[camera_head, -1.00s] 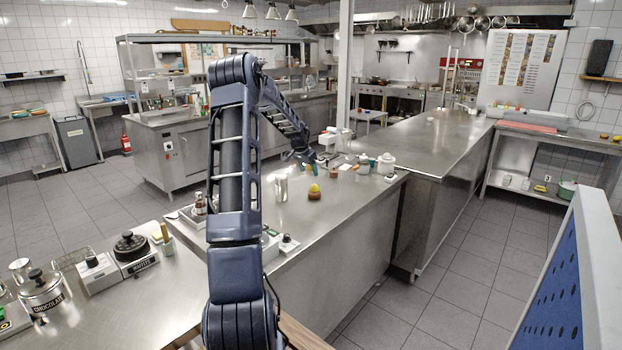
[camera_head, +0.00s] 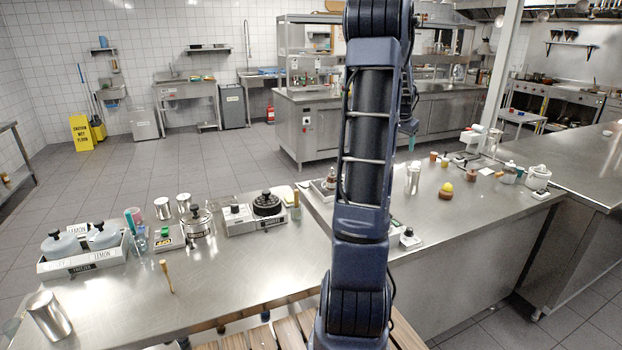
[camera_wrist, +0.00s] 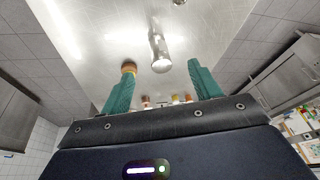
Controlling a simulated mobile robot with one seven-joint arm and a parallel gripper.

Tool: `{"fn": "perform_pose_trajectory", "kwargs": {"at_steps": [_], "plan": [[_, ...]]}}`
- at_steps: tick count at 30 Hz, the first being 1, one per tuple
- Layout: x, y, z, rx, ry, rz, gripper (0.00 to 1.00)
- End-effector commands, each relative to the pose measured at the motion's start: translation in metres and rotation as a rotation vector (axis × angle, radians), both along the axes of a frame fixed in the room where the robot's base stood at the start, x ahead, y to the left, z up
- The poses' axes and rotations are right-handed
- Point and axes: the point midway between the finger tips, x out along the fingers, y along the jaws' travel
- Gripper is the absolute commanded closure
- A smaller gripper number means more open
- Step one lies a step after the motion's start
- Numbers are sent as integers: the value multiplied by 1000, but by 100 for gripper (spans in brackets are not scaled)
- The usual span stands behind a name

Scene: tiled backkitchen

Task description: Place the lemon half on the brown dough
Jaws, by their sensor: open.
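The yellow lemon half (camera_head: 446,186) rests on top of the brown dough (camera_head: 445,195), on the metal counter right of my arm in the head view. In the wrist view, a small brown and yellowish round thing (camera_wrist: 128,66) shows beside the left fingertip; it looks like the same pair, but the finger partly covers it. My gripper (camera_wrist: 161,66) is open, with its two green fingers apart and nothing between them. In the head view, my gripper (camera_head: 411,142) is mostly hidden behind my arm, with a green finger showing, apart from the lemon half and dough.
A metal shaker (camera_head: 413,179) stands left of the dough. Small jars and a white pot (camera_head: 538,177) stand farther right. The nearer counter holds a lidded tray (camera_head: 82,252), pots, a burner unit (camera_head: 267,204) and a tilted metal cup (camera_head: 48,315). Counter around the dough is mostly clear.

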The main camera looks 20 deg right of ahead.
Motion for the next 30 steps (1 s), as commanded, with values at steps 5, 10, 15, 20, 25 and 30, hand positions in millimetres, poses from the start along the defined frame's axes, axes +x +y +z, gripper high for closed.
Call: {"fn": "perform_pose_trajectory", "kwargs": {"at_steps": [5, 10, 15, 20, 25, 30], "plan": [[1, 87, 32, 16, -20, 159, 37], [-10, 165, 54, 23, -32, 310, 37], [-31, 237, 70, 22, -38, 464, 37], [-59, 301, 79, 14, -41, 610, 37], [-96, 361, 82, -2, -41, 766, 37], [-139, 412, 77, -27, -36, 918, 37]]}}
